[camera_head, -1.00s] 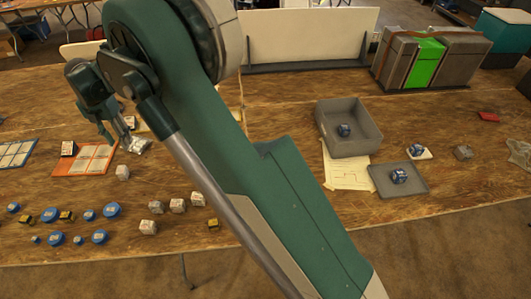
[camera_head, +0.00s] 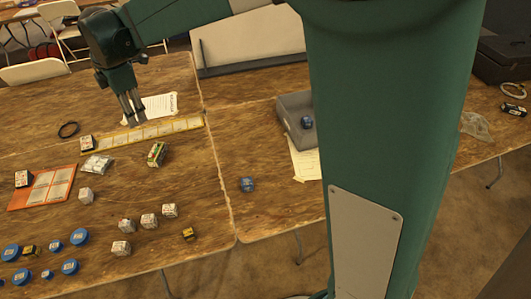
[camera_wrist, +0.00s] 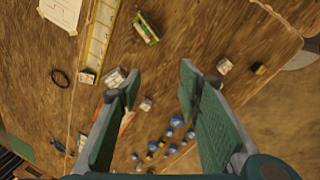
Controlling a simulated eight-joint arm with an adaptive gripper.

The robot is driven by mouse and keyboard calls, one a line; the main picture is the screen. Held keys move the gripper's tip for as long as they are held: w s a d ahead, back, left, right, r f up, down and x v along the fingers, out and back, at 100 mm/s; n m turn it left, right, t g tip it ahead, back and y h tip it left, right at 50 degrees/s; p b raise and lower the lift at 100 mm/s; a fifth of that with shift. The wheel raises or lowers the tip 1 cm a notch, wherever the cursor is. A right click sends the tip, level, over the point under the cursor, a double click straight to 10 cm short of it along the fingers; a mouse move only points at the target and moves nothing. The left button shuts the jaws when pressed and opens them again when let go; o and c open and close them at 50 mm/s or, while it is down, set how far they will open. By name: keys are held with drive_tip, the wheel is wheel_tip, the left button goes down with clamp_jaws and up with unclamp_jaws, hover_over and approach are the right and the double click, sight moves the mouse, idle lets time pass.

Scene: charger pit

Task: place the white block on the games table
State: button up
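Several small whitish blocks sit on the wooden table in the head view: one alone (camera_head: 86,195), and a loose group including this block (camera_head: 149,221). I cannot tell which one the task means. Pale blocks also show in the wrist view, one alone (camera_wrist: 224,66) and one between the fingers' lines (camera_wrist: 146,103). My gripper (camera_head: 132,119) hangs above the table near the yellow ruler strip. In the wrist view my gripper (camera_wrist: 162,69) is open, with nothing between its fingers. No table is clearly marked as the games table.
Blue round lids (camera_head: 78,237), an orange card (camera_head: 45,188), a clear packet (camera_head: 97,165), a green-sided box (camera_head: 157,154) and the yellow strip (camera_head: 160,132) lie on the table. A blue die (camera_head: 247,184) sits right of the seam. My arm hides much of the right side.

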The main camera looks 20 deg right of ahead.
drive_tip(key=s+d+r+m+t, duration=0.1)
drive_tip(key=s+d+r+m, duration=0.2)
drive_tip(key=s+d+m, duration=0.7)
drive_tip(key=s+d+r+m+t, duration=0.1)
drive_tip(key=s+d+r+t, duration=0.2)
drive_tip(key=d, duration=1.3)
drive_tip(key=s+d+f+m, duration=0.3)
drive_tip(key=s+d+m, duration=0.3)
drive_tip(key=s, duration=0.3)
drive_tip(key=s+d+f+m+t+h, duration=0.1)
drive_tip(key=s+d+f+m, duration=0.2)
drive_tip(key=s+d+m, duration=0.3)
drive_tip(key=s+d, duration=0.3)
drive_tip(key=s, duration=0.1)
drive_tip(key=shift+d+f, duration=0.2)
drive_tip(key=shift+f, duration=0.2)
